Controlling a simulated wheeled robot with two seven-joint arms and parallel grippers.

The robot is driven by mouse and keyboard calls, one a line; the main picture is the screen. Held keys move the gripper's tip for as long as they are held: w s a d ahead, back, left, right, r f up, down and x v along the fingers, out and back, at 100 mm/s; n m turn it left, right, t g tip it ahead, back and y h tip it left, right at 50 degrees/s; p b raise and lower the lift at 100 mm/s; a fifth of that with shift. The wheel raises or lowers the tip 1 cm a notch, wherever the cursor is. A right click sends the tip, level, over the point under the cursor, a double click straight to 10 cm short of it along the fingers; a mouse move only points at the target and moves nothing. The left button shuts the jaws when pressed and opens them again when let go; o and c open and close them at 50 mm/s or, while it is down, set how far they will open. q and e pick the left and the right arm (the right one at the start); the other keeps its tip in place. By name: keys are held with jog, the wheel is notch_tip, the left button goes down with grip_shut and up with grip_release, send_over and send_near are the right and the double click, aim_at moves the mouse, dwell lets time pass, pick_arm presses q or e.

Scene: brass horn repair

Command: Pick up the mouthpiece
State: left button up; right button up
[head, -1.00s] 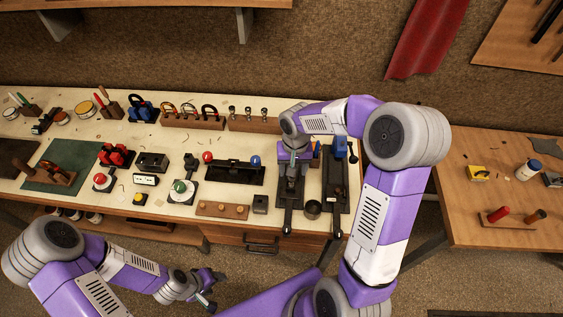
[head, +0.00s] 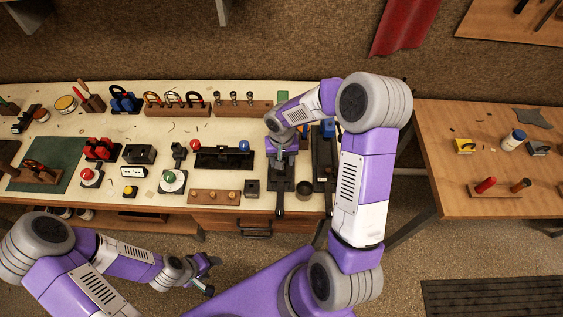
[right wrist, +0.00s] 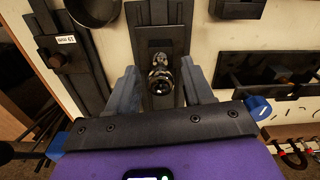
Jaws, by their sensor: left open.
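Three small silver pieces that look like mouthpieces (head: 234,97) stand in a wooden rack (head: 240,110) at the back of the bench. In the right wrist view, a dark shiny round metal piece (right wrist: 160,80) sits on a black base plate (right wrist: 163,35); I cannot tell if it is a mouthpiece. My right gripper (right wrist: 160,85) is open, its fingers on either side of this piece with gaps showing. In the head view the right gripper (head: 284,155) points down at the bench's right end, mostly hidden by its arm. My left gripper (head: 209,275) is open and empty, in front of the bench.
A black holder with red and blue knobs (head: 222,157), a small dark block (head: 252,187) and a round dark cup (head: 303,187) stand near the right gripper. A second wooden table (head: 470,150) stands to the right, past a floor gap.

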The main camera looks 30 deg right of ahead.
grip_shut()
notch_tip(320, 180, up, 18)
jog(key=p, duration=0.1)
dwell(0.6)
jog(key=shift+r+p, duration=0.15)
jog(key=shift+p, duration=0.15)
jog(key=shift+r+p, duration=1.75)
jog(key=shift+r, duration=0.4)
